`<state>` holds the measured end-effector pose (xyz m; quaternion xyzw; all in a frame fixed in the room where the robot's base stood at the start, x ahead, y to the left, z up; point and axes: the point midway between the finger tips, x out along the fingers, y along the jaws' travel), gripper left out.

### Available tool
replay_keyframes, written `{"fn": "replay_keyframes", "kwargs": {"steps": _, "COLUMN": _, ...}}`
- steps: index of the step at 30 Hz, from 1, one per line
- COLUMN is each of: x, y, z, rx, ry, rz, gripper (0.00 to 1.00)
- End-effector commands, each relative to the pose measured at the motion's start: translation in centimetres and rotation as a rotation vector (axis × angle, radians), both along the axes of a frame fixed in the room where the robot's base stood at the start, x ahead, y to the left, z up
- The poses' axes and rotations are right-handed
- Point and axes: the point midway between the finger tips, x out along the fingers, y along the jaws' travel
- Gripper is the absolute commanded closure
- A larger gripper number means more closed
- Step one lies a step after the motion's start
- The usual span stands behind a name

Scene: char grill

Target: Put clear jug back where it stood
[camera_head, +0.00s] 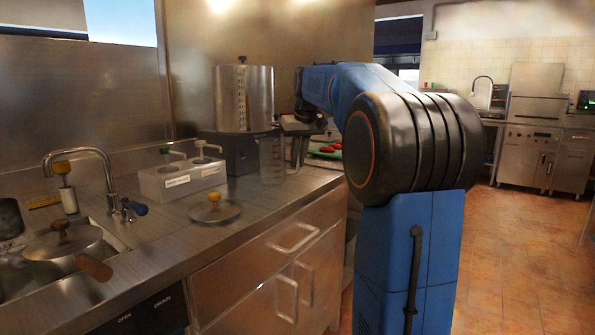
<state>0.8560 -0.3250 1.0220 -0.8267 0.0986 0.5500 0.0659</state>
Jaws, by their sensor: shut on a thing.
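The clear jug (271,161) is a see-through upright container with faint markings, near the right part of the steel counter (255,220). My gripper (296,150) is at the jug's right side and shut on it, seemingly at the handle. The jaws are small and partly hidden by the wrist. I cannot tell whether the jug's base touches the counter or is slightly above it.
A tall steel pot (243,97) stands on a dark base behind the jug. A double pump dispenser (184,176), a round lid (215,210) and a sink with a tap (84,152) lie to the left. A green board (326,154) with red food is at right.

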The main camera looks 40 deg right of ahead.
Motion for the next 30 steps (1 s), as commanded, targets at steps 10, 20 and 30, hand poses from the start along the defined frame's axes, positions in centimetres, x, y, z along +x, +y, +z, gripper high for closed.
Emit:
{"fn": "replay_keyframes", "kwargs": {"steps": 10, "x": 0.0, "y": 0.0, "z": -3.6, "rx": 0.0, "ry": -0.001, "rz": 0.0, "gripper": 1.0}}
{"fn": "replay_keyframes", "kwargs": {"steps": 20, "x": 0.0, "y": 0.0, "z": -3.9, "rx": 0.0, "ry": 0.0, "rz": 0.0, "gripper": 1.0}}
{"fn": "replay_keyframes", "kwargs": {"steps": 30, "x": 0.0, "y": 0.0, "z": -3.8, "rx": 0.0, "ry": 0.0, "rz": 0.0, "gripper": 0.7}}
